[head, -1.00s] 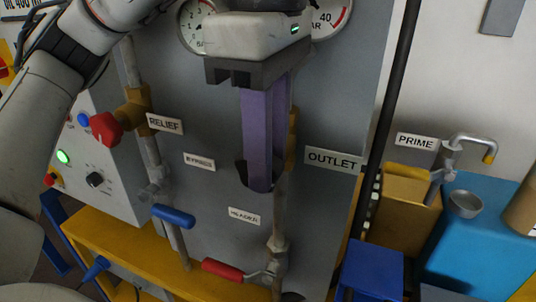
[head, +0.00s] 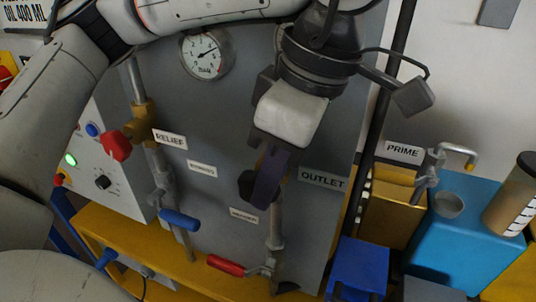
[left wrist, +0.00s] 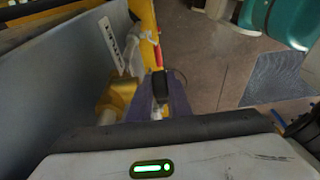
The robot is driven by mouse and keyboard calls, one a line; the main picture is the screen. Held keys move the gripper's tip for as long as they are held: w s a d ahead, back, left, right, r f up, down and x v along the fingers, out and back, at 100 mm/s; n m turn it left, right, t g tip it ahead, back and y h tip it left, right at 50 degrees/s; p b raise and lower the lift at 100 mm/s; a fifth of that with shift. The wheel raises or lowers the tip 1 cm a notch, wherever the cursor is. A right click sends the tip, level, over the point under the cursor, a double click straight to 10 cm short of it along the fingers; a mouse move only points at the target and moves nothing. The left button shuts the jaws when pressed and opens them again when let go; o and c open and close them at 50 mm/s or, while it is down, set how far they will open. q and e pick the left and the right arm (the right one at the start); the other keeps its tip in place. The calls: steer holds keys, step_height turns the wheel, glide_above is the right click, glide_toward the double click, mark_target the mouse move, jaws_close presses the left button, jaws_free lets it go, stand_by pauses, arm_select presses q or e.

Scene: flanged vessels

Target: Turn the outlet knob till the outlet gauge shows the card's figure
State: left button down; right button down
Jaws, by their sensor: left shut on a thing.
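My left gripper (head: 263,194) reaches down in front of the grey panel, its purple fingers shut on the dark outlet knob (head: 246,186). The knob juts out to the left of the fingers in the head view. In the left wrist view a dark piece of the knob (left wrist: 160,86) shows between the purple fingers, beside a brass valve body (left wrist: 115,97). The OUTLET label (head: 323,181) is right of the gripper. No figure card can be made out. My right gripper is not in view.
Another gauge (head: 207,53) is at the panel's top. A red relief knob (head: 117,146), a blue lever (head: 180,219) and a red lever (head: 226,265) stand out around the gripper. A black post (head: 384,112) rises to the right, with a blue tank (head: 470,228) beyond.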

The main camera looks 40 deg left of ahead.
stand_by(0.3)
arm_select(q)
steer(key=c, duration=1.9)
jaws_free()
steer(key=v, duration=1)
steer(key=shift+r+p, duration=0.15)
steer(key=shift+p, duration=0.25)
steer(key=shift+s, duration=0.1)
